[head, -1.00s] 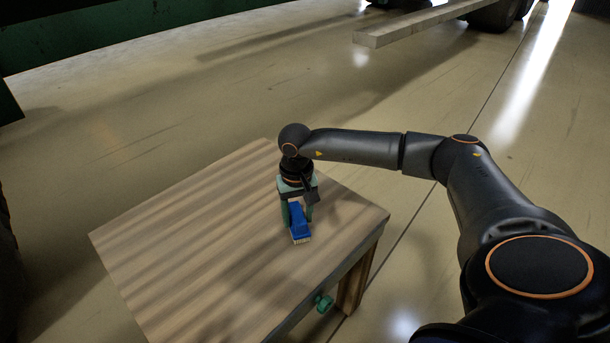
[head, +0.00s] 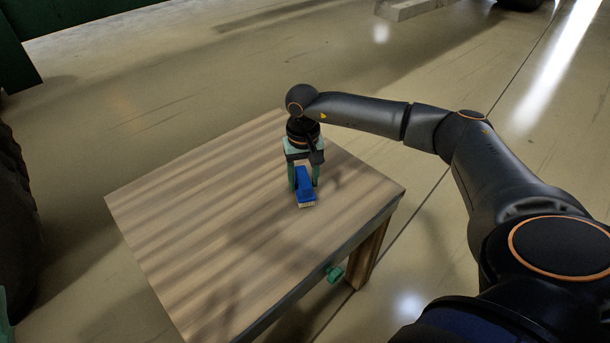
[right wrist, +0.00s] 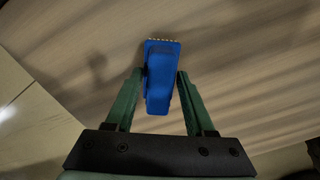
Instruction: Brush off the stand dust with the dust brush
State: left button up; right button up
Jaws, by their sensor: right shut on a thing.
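The dust brush (head: 305,184) is blue with pale bristles, over the wooden stand (head: 200,220). My right gripper (head: 304,183) points down and is shut on the brush; the brush also shows between the green fingers in the right wrist view (right wrist: 161,80), bristle end away from the gripper. I cannot tell whether the bristles touch the top. No dust can be made out clearly on the stand; its top shows striped wood grain and shadows.
A green knob (head: 334,274) sticks out under the stand's near right edge. A pale beam (head: 410,8) lies at the top. A dark tyre (head: 18,220) stands at the left edge. The floor around the stand is mostly clear.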

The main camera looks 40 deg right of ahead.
jog(key=shift+w+a+f+b, duration=0.1)
jog(key=shift+w+b, duration=0.6)
jog(key=shift+w, duration=0.6)
jog(key=shift+w+a+b, duration=0.1)
jog(key=shift+w+b, duration=0.55)
jog(key=shift+w, duration=0.65)
notch_tip(320, 180, up, 7)
jog(key=p, duration=0.6)
